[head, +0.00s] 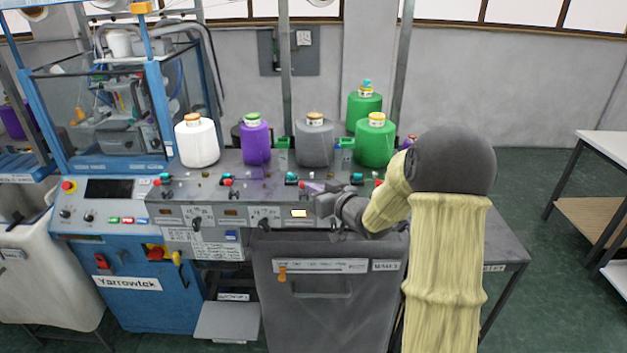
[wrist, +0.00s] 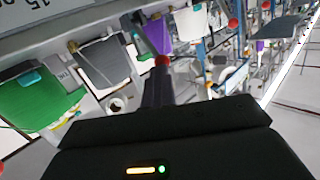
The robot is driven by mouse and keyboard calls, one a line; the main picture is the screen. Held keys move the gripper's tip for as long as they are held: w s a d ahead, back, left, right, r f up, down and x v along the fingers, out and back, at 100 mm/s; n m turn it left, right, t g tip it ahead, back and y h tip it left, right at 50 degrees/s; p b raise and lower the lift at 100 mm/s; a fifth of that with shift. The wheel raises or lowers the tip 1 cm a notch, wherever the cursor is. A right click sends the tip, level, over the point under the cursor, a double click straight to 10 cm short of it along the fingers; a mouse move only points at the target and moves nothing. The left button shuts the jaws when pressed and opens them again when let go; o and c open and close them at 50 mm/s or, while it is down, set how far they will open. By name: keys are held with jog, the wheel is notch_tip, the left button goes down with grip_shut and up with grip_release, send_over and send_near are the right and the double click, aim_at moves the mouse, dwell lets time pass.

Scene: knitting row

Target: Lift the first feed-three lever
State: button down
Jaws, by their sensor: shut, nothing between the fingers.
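My gripper (head: 320,194) reaches in from the right, low over the front of the grey feed panel (head: 180,213). Its narrow dark fingers are shut and empty; they also show in the wrist view (wrist: 157,85). A small red-knobbed lever (head: 303,184) stands at the third feed, just left of the fingertips and above a lit amber window (head: 299,213). In the wrist view a red knob (wrist: 162,60) shows right at the fingertips. I cannot tell whether they touch. My gripper and forearm partly hide this part of the panel.
Similar red knobs stand at the first feed (head: 157,182), second feed (head: 227,182) and fourth feed (head: 378,182). White (head: 197,144), purple (head: 256,144), grey (head: 314,147) and green (head: 375,146) yarn cones stand close behind. A blue-framed knitting machine (head: 110,115) is at the left.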

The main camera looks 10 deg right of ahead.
jog(key=w+p, duration=0.1)
jog(key=r+g+p, duration=0.1)
jog(key=p, duration=0.1)
jog(key=shift+w+d+m, duration=0.1)
jog(key=shift+w+m, duration=0.2)
jog(key=shift+w, duration=0.1)
jog(key=shift+r, duration=0.1)
jog(key=shift+d, duration=0.1)
jog(key=r+b+v, duration=0.1)
jog(key=b+v, duration=0.1)
jog(key=v, duration=1.1)
jog(key=shift+s, duration=0.2)
jog(key=shift+d+r, duration=0.1)
jog(key=shift+r, duration=0.05)
